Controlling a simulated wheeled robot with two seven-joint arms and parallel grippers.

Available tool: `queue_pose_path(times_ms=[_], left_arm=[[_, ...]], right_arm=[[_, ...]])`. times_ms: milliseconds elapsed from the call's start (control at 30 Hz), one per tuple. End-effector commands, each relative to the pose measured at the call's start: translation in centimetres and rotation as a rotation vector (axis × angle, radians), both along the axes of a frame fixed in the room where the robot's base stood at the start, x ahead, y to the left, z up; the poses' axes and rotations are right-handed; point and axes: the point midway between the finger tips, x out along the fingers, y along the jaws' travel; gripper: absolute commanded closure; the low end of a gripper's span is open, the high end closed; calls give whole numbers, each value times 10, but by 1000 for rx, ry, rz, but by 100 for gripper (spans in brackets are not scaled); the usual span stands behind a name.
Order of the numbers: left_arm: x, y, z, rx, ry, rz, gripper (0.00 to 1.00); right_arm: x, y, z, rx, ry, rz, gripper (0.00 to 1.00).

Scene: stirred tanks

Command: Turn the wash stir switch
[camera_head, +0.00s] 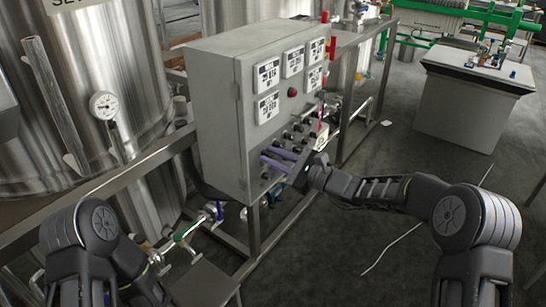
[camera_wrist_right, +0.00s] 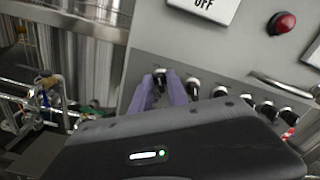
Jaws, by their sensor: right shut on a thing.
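The grey control panel (camera_head: 218,120) carries a row of small black switches low on its front. My right gripper (camera_head: 272,157) reaches the lower front of the panel from the right, its purple fingers at the switch row. In the right wrist view the purple fingers (camera_wrist_right: 168,90) are shut around a black switch knob (camera_wrist_right: 159,76). The gripper body hides the lower part of that view, and no switch label can be read, so I cannot tell the knob's name. My left arm shows at lower left, but its gripper is out of view.
A black knob (camera_wrist_right: 193,85) sits close to the right of the fingers, with several more further right. A red button (camera_wrist_right: 285,23) is above them. A steel tank (camera_head: 95,90) stands left of the panel, and pipes and valves run below. The floor at right is mostly open.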

Motion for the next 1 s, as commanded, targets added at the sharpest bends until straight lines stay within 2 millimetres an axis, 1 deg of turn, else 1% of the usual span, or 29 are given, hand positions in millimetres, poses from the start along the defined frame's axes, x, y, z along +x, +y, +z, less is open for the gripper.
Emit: queue_pose_path(times_ms=[267, 467, 733, 1000], left_arm=[[0, 0, 0, 0, 0, 0, 100], [0, 0, 1, 0, 0, 0, 100], [0, 0, 6, 0, 0, 0, 100], [0, 0, 18, 0, 1, 0, 100]], right_arm=[[0, -1, 0, 27, 37, 0, 100], [1, -1, 0, 84, 115, -1, 100], [1, -2, 2, 210, 288, -1, 100], [3, -3, 3, 361, 494, -2, 100]])
